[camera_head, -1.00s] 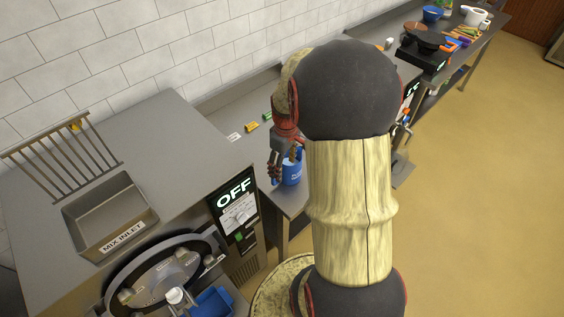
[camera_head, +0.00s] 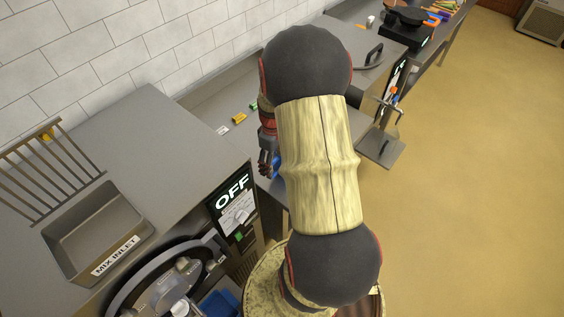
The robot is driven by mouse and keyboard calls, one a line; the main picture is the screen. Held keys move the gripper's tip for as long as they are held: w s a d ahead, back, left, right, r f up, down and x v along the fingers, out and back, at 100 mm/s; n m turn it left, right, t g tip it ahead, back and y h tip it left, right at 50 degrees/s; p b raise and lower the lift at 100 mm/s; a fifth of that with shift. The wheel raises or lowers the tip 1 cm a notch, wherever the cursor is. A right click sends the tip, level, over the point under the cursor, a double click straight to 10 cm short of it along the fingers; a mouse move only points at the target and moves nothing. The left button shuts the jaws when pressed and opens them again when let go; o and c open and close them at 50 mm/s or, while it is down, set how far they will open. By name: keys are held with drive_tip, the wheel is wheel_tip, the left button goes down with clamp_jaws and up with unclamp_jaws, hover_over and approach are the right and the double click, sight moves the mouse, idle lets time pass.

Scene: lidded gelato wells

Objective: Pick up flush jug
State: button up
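The flush jug, a blue vessel (camera_head: 277,167), shows only as a small blue patch just right of my gripper. My arm hides the rest of it. My gripper (camera_head: 266,170) is dark and points down beside the jug, over the low counter between the machines. Its fingers are small and partly overlapped, so I cannot tell whether they are open, shut or around the jug's handle.
A steel machine with a mix inlet basin (camera_head: 98,228) and an OFF panel (camera_head: 233,205) stands at the left. A blue bin (camera_head: 220,303) sits below its round front. Small yellow (camera_head: 239,118) and green blocks lie on the back counter.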

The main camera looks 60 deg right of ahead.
drive_tip(key=f, duration=0.4)
drive_tip(key=shift+a+f, duration=0.25)
drive_tip(key=shift+f, duration=0.15)
drive_tip(key=shift+s, duration=0.1)
drive_tip(key=shift+c, duration=0.5)
drive_tip(key=c, duration=1.3)
drive_tip(key=shift+r, duration=0.1)
